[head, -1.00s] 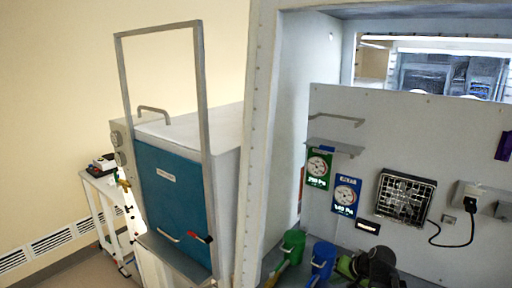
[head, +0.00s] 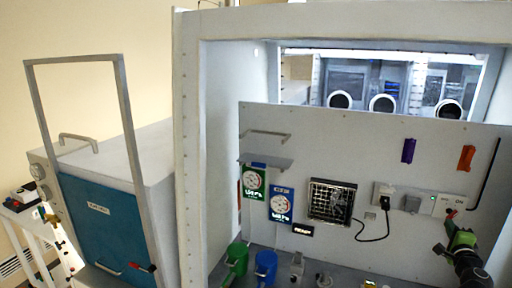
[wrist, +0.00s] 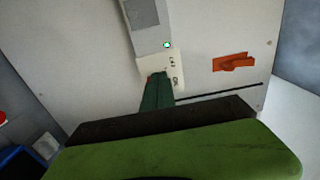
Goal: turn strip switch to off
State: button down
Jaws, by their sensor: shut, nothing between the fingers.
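The strip switch (head: 443,206) is a pale plate at the right end of the power strip (head: 412,203) on the back panel, with "ON" lettering to its right. In the wrist view the switch plate (wrist: 172,63) carries small lettering, and a green light (wrist: 167,45) glows above it on the strip. A bit of red shows beside my fingertips, and most of the switch lever is hidden behind them. My gripper (head: 452,214) is shut and empty, its tips at the switch plate. In the wrist view its dark green fingers (wrist: 157,78) overlap the plate's lower part; contact is unclear.
A black plug (head: 387,191) with a cable sits left of the switch. A vent fan (head: 332,202), gauges (head: 281,205), and purple (head: 408,150) and orange (head: 466,158) pieces are on the panel. Green (head: 236,257) and blue (head: 265,266) containers stand below. A black rod (head: 486,175) is to the right.

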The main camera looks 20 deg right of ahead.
aim_at(452, 215)
jog(key=x, duration=0.7)
dwell(0.3)
jog(key=shift+s+d+f, duration=0.25)
jog(key=shift+s+d, duration=0.15)
jog(key=shift+d, duration=0.1)
dwell(0.8)
jog(key=shift+f+b, duration=0.35)
jog(key=shift+b, duration=0.25)
jog(key=shift+f+b, duration=0.7)
jog(key=shift+f, duration=0.15)
